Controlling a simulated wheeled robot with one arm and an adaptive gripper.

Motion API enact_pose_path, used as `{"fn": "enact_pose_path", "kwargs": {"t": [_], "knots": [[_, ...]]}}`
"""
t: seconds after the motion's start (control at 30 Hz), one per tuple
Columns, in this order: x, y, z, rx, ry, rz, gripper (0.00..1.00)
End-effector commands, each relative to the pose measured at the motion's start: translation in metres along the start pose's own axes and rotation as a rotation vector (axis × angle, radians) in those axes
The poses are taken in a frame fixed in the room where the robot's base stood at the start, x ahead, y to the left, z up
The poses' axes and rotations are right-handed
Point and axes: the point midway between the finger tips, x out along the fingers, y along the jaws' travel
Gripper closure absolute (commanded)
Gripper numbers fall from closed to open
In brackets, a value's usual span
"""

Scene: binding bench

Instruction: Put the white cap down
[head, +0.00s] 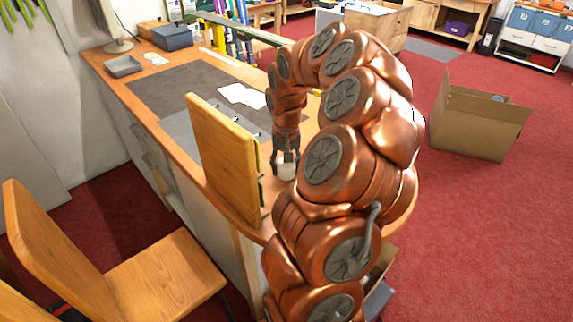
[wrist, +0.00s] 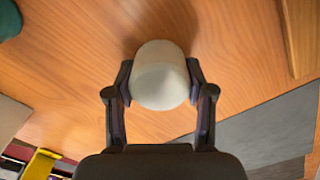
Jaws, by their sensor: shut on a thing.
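The white cap (wrist: 161,75) is between the two fingers of my gripper (wrist: 160,88) in the wrist view. The fingers press on its left and right sides, so my gripper is shut on it. In the head view the cap (head: 287,169) shows at the end of my gripper (head: 286,160), low over the wooden bench top (head: 190,130). A soft shadow lies by the cap on the wood in the wrist view. I cannot tell whether the cap touches the bench.
An upright wooden board (head: 225,160) stands close to the left of my gripper. A grey mat (wrist: 275,130) lies nearby. White papers (head: 242,96), a grey tray (head: 123,66) and a blue box (head: 171,37) are farther back. A cardboard box (head: 478,120) sits on the floor at right.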

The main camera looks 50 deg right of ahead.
Motion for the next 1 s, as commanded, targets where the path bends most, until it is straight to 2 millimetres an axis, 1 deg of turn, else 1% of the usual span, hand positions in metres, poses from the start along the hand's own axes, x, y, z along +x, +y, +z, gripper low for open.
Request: {"fn": "enact_pose_path", "kwargs": {"t": [0.13, 0.33, 0.53, 0.57, 0.77, 0.8, 1.0], "knots": [[0.008, 0.000, 0.002, -0.001, -0.003, 0.001, 0.60], [0.009, 0.000, 0.001, -0.001, -0.001, 0.001, 0.60], [0.014, 0.000, 0.001, -0.001, -0.001, 0.001, 0.60], [0.012, 0.000, 0.001, -0.001, -0.001, 0.000, 0.44], [0.012, 0.000, 0.001, -0.001, -0.001, 0.001, 0.23], [0.012, 0.000, 0.001, -0.001, -0.001, 0.001, 0.21], [0.012, 0.000, 0.001, -0.001, -0.001, 0.001, 0.21]]}}
